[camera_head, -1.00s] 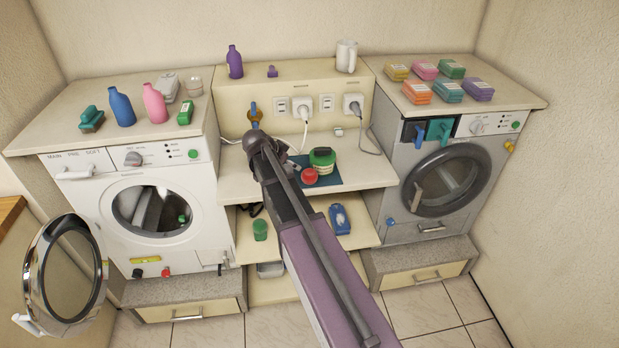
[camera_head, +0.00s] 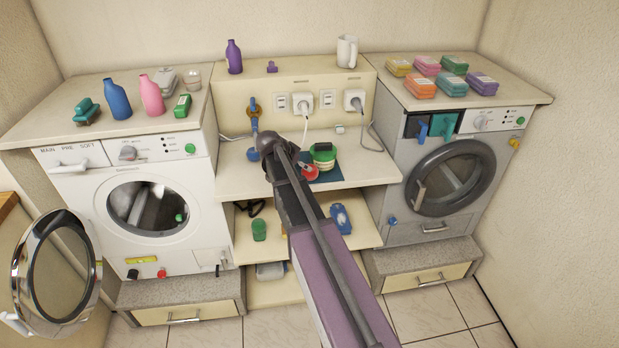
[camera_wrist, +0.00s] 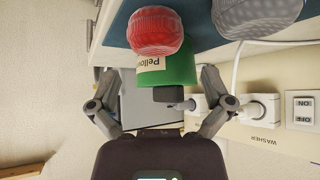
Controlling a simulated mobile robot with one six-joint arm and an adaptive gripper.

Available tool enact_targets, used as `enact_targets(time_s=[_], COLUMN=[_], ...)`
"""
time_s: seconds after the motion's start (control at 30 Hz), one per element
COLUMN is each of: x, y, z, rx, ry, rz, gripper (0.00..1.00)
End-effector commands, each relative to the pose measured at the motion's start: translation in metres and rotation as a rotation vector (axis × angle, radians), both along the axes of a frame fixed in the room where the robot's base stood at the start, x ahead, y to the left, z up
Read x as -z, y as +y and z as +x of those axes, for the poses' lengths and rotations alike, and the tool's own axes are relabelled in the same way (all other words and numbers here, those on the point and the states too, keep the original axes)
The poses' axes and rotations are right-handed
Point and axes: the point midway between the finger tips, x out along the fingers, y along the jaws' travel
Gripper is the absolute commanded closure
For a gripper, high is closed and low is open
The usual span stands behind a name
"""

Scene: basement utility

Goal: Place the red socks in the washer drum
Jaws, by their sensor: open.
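The red socks (camera_head: 308,173), a rounded knitted bundle, sit on the shelf between the machines, partly behind my arm. In the wrist view the red socks (camera_wrist: 156,32) are at the top centre, beside a green container (camera_wrist: 166,70) with a white label. My gripper (camera_wrist: 157,78) is open and empty, its fingers spread to either side of the view below the bundle. In the head view my arm hides the gripper. The white washer (camera_head: 205,245) stands at left with its round door (camera_head: 62,270) swung open. Its drum (camera_head: 148,208) is visible.
A pale knitted bundle (camera_wrist: 256,18) lies beside the red socks in the wrist view. Plugs and cords (camera_head: 302,101) are on the panel behind the shelf. The grey machine (camera_head: 425,215) at right has its door shut. Bottles (camera_head: 118,100) stand on the washer top.

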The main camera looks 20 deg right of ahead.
Motion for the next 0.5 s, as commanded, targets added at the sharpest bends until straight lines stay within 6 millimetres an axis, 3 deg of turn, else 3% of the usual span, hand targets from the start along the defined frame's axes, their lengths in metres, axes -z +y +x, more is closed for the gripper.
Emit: enact_targets(time_s=[0.13, 0.5], x=[0.0113, 0.0129], y=[-0.0076, -0.0118], z=[0.0026, 0.0033], rx=[0.000, 0.001], ry=[0.000, -0.001], rz=[0.000, 0.000], gripper=[0.00, 0.00])
